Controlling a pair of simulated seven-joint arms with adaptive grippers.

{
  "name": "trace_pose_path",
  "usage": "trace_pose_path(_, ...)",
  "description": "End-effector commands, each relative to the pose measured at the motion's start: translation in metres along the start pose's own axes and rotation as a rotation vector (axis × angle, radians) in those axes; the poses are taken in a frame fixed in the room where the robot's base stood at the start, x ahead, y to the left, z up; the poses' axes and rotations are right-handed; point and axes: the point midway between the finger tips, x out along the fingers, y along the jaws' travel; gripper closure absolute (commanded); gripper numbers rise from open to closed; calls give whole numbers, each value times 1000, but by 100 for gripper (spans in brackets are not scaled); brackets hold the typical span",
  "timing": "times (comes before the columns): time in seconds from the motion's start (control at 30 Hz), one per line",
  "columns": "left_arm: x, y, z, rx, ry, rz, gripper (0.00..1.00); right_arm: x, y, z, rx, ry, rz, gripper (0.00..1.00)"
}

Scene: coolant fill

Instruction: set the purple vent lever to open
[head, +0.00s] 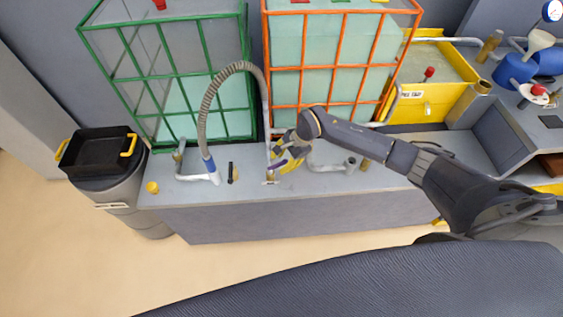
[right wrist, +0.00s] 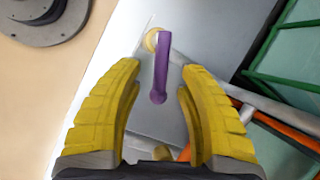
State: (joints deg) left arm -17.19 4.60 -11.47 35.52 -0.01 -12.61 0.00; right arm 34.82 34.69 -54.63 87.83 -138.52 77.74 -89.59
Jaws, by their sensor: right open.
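The purple vent lever (right wrist: 161,72) shows in the right wrist view, with a round purple knob at its lower end and a brass-coloured pivot (right wrist: 151,41) by its upper end. In the head view only a small purple piece of the lever (head: 279,164) shows beside my right gripper (head: 284,159), at the counter's edge area below the orange cage. My right gripper has yellow fingers (right wrist: 160,70) that are spread open. The lever lies in the gap between them in the picture, with no clear contact. My left gripper is in neither view.
A grey ribbed hose (head: 208,105) with a blue collar rises left of my gripper. A black handle (head: 231,173) stands on the grey counter (head: 255,215). Green (head: 174,76) and orange (head: 335,74) cages with tanks stand behind. A black tray (head: 98,150) sits at the left.

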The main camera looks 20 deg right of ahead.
Motion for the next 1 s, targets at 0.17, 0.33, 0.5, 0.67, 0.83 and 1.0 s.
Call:
trace_pose_path(0.17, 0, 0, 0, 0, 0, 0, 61, 0, 0, 0, 0, 0, 0, 61)
trace_pose_path(0.33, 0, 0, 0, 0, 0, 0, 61, 0, 0, 0, 0, 0, 0, 71)
trace_pose_path(0.5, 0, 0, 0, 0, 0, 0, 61, 0, 0, 0, 0, 0, 0, 91)
trace_pose_path(0.67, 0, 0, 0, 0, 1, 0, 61, 0, 0, 0, 0, 0, 0, 100)
trace_pose_path(0.83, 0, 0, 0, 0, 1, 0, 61, 0, 0, 0, 0, 0, 1, 100)
trace_pose_path(1.0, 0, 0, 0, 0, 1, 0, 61, 1, 0, 0, -6, -1, 3, 100)
